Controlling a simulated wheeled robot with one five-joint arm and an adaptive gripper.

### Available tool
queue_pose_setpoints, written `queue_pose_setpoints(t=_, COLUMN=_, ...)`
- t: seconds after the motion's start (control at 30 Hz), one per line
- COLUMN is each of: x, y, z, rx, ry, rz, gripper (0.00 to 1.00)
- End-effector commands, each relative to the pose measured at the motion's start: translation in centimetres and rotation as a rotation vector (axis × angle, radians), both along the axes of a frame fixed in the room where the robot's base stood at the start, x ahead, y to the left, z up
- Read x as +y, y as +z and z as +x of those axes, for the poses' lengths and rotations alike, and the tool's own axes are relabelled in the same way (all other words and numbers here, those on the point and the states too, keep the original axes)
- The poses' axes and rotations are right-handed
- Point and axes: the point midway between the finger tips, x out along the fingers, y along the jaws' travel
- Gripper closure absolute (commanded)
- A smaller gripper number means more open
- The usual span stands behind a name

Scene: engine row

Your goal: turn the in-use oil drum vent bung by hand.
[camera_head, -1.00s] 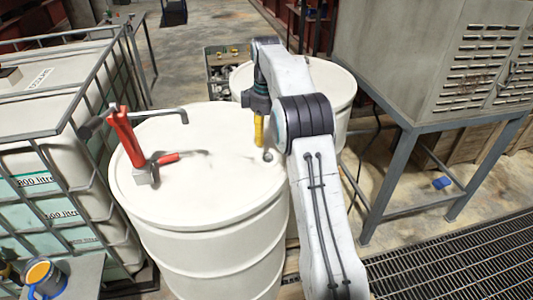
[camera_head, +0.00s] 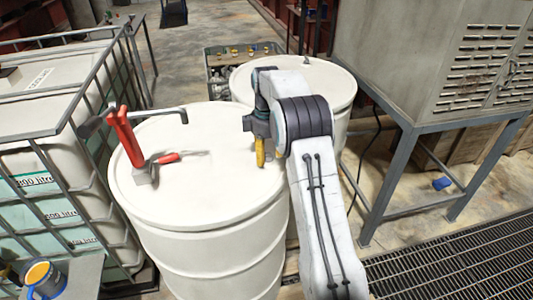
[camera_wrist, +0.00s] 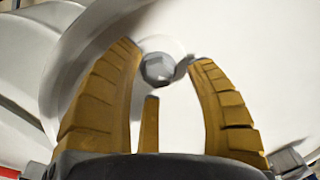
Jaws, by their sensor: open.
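The front white oil drum (camera_head: 215,200) carries a red hand pump (camera_head: 127,135) with a grey spout. Its vent bung (camera_wrist: 158,68) shows in the wrist view as a small grey faceted knob on the pale lid. In the head view the bung is hidden behind my gripper (camera_head: 260,153), whose yellow fingers point down at the right part of the lid. In the wrist view my gripper (camera_wrist: 164,57) is open, with one ridged yellow finger on each side of the bung and a gap to both. I cannot tell how high the fingertips are above the lid.
A second white drum (camera_head: 335,82) stands close behind, with a small fitting on top. A caged white tank (camera_head: 60,130) is at left. A grey cabinet on a blue-grey stand (camera_head: 430,133) is at right. A crate (camera_head: 225,62) sits behind.

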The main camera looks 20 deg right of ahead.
Motion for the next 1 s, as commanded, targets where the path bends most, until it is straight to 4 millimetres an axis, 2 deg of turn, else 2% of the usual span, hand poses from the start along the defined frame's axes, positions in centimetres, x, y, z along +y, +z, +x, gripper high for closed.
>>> queue_pose_setpoints(t=0.17, x=0.0, y=-0.01, z=0.0, rx=0.0, ry=0.0, rz=0.0, gripper=0.49)
queue_pose_setpoints(t=0.73, x=0.06, y=0.02, z=0.02, rx=0.0, ry=0.001, rz=0.0, gripper=1.0)
queue_pose_setpoints(t=1.0, x=0.12, y=-0.02, z=0.04, rx=0.0, ry=0.002, rz=0.0, gripper=1.0)
